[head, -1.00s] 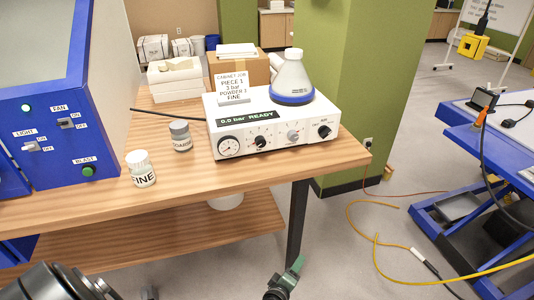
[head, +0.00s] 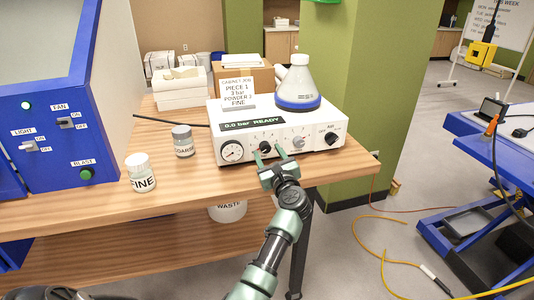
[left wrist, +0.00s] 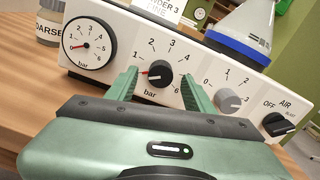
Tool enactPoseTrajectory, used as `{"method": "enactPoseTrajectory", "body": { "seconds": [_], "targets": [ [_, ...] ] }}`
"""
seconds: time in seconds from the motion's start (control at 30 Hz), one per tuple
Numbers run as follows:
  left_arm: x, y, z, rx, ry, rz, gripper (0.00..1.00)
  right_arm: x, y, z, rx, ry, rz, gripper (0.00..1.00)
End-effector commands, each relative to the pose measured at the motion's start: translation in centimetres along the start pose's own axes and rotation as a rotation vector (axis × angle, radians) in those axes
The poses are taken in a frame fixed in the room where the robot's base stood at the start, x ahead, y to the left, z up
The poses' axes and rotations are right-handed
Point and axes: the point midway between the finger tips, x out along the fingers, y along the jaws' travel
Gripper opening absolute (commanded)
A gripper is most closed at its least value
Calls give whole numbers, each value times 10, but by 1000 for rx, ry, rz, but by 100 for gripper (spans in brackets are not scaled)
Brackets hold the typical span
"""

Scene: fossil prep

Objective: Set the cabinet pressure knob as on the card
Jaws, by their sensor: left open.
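The white control box (head: 290,135) stands on the wooden bench, with its display reading "0.0 bar READY". The black pressure knob (left wrist: 159,74) has a scale marked 1 to 6 bar, and a red mark shows at its left side, below the 1. My left gripper (head: 269,157) is open in front of the panel. In the left wrist view its fingers stand on either side of the knob, and I cannot tell whether they touch it. The card (head: 238,93) on the box reads "CABINET JOB, PIECE 1, 3 bar, POWDER 3, FINE". My right gripper is not in view.
A round gauge (left wrist: 88,46) left of the knob reads near 0. A grey knob (left wrist: 229,101) and a black OFF/AIR knob (left wrist: 279,124) sit to its right. A flask (head: 296,85) stands on the box. COARSE (head: 183,141) and FINE (head: 141,173) jars stand at left.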

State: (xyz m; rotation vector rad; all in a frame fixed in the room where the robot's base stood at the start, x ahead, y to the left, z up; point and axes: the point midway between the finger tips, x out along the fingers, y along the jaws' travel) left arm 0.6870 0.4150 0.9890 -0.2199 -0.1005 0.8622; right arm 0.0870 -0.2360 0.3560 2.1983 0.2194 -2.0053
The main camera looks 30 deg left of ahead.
Motion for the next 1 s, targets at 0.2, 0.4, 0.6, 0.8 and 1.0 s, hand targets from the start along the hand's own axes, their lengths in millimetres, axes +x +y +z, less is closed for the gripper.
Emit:
{"method": "enactPoseTrajectory", "body": {
  "seconds": [0.2, 0.4, 0.6, 0.8, 1.0],
  "targets": [
    [19, -1, 0, 2, -1, -2, 53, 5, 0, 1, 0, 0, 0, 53],
    [20, -1, 0, 2, 0, -2, 53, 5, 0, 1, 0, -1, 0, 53],
    [20, 0, 0, 3, 0, -2, 16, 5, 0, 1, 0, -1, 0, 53],
    [20, -1, -1, 5, 0, -2, 0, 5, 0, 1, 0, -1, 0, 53],
    [20, -1, 0, 39, 2, -2, 0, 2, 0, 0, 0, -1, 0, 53]
  ]
}}
